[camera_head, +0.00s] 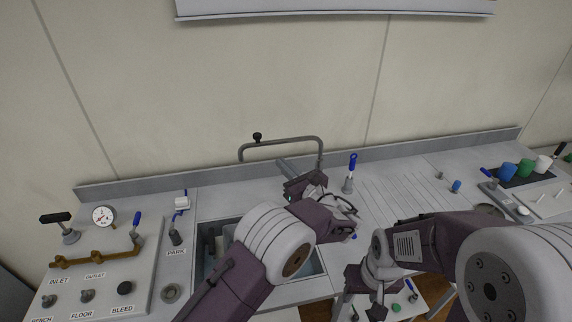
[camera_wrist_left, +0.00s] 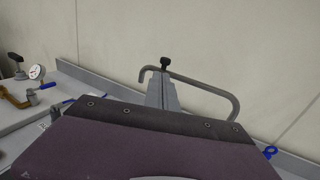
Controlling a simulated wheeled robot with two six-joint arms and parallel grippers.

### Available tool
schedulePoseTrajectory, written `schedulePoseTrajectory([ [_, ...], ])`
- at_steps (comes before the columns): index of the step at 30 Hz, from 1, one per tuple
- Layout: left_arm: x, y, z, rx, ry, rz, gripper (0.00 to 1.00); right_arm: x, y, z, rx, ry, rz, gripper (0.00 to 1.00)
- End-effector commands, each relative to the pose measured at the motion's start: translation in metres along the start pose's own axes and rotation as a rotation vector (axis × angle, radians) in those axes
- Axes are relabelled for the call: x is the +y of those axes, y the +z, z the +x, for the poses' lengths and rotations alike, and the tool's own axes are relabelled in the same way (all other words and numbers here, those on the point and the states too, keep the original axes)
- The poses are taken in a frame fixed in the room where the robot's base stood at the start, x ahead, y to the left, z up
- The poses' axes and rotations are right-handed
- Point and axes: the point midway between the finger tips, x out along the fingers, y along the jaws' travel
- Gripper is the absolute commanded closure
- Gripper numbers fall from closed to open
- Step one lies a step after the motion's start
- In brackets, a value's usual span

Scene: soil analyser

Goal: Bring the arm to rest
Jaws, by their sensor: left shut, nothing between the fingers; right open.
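My left arm reaches up from the bottom of the head view, in front of the sink. My left gripper (camera_head: 284,166) is shut and empty, its fingers pointing up and left near the sink tap. In the left wrist view its closed fingers (camera_wrist_left: 162,92) stand up in front of the tap's pipe. My right arm comes in from the right and bends down at the counter's front edge. My right gripper (camera_head: 376,311) hangs low there, open, and is partly hidden.
The sink (camera_head: 208,262) lies under my left arm, with the curved tap (camera_head: 290,141) behind. A valve panel (camera_head: 88,288) with a gauge (camera_head: 103,216) stands at the left. A blue-handled tool (camera_head: 350,175) stands near the back ledge. Coloured cups (camera_head: 507,170) are at far right.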

Motion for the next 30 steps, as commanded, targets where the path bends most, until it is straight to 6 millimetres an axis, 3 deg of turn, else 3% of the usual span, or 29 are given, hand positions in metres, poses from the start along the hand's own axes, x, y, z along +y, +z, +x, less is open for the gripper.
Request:
schedulePoseTrajectory([
  [5,0.004,0.0,0.005,0.0,0.011,0.0,1.0,0.0,-0.001,0.0,0.001,0.0,0.0,0.5],
  [8,0.028,0.019,0.033,-0.01,0.078,-0.039,1.0,0.0,0.0,0.001,0.001,0.0,0.0,0.5],
  [11,0.089,0.059,0.076,-0.023,0.21,-0.105,1.0,0.0,0.0,0.003,0.001,0.0,0.0,0.5],
  [12,0.126,0.064,0.088,0.005,0.288,-0.123,1.0,0.0,0.0,0.004,0.001,0.0,0.0,0.5],
  [14,0.182,0.058,0.098,0.084,0.406,-0.162,1.0,0.0,0.0,0.005,0.001,0.0,0.0,0.5],
  [16,0.246,0.037,0.095,0.21,0.544,-0.249,1.0,0.0,0.0,0.006,0.0,0.0,0.0,0.5],
  [18,0.301,0.006,0.075,0.347,0.689,-0.382,1.0,0.0,0.001,0.007,0.0,0.0,0.0,0.5],
  [20,0.339,-0.025,0.045,0.465,0.819,-0.532,1.0,0.0,0.001,0.008,0.0,0.0,0.0,0.5],
  [22,0.367,-0.062,-0.001,0.589,0.99,-0.752,1.0,0.0,0.001,0.009,0.0,0.0,0.0,0.5],
  [24,0.377,-0.098,-0.054,0.687,1.179,-1.014,1.0,0.0,0.001,0.009,0.0,0.0,0.0,0.5],
  [27,0.36,-0.137,-0.122,0.752,1.461,-1.411,1.0,0.0,0.001,0.009,0.0,0.0,0.0,0.5],
  [30,0.334,-0.159,-0.16,0.72,1.693,-1.702,1.0,0.0,0.001,0.009,0.0,0.0,0.0,0.5],
])
